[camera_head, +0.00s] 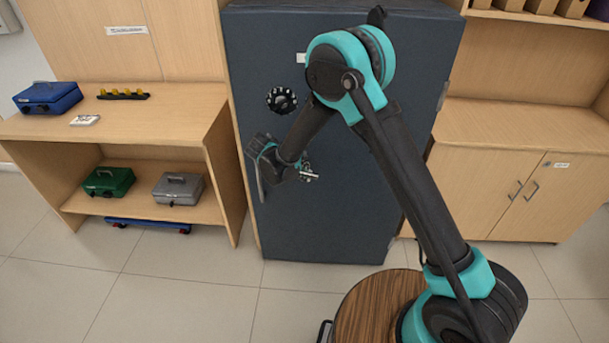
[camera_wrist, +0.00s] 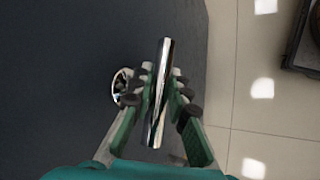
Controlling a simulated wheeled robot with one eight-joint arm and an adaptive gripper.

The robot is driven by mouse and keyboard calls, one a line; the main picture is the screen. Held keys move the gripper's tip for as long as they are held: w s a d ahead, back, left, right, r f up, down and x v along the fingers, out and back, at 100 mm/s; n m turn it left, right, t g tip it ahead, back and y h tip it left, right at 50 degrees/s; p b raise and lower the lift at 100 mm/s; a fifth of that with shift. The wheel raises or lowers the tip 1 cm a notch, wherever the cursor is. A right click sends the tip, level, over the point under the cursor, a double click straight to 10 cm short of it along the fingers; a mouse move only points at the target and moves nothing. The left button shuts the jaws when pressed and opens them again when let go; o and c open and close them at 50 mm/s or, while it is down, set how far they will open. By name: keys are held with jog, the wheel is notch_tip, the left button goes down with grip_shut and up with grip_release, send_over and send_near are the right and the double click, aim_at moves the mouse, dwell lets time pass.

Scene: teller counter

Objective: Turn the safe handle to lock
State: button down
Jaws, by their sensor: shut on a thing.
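The dark grey safe (camera_head: 335,215) stands upright in the middle of the head view, its door facing me and closed as far as I can tell. A black dial (camera_head: 281,100) sits on the upper left of the door. The safe handle (camera_head: 309,176) is a small chrome piece below the dial, partly hidden by my gripper (camera_head: 301,166). In the wrist view my gripper's fingers (camera_wrist: 163,84) are shut on a chrome bar of the handle (camera_wrist: 158,115), one finger on each side. A round chrome part (camera_wrist: 121,86) shows left of the fingers, close to the door.
A wooden desk (camera_head: 130,130) with a blue cash box (camera_head: 48,97) stands left of the safe. A green box (camera_head: 109,181) and a grey box (camera_head: 178,188) rest on its lower shelf. A wooden cabinet (camera_head: 500,185) stands at right. Tiled floor (camera_head: 190,275) lies open in front.

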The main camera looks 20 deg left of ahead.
jog(key=shift+n+t+h, duration=0.3)
jog(key=shift+t+h, duration=0.1)
jog(key=shift+h, duration=0.6)
jog(key=c, duration=1.4)
grip_release()
jog(key=shift+c, duration=0.2)
jog(key=shift+r, duration=0.1)
jog(key=v, duration=1.2)
jog(key=shift+a, duration=0.2)
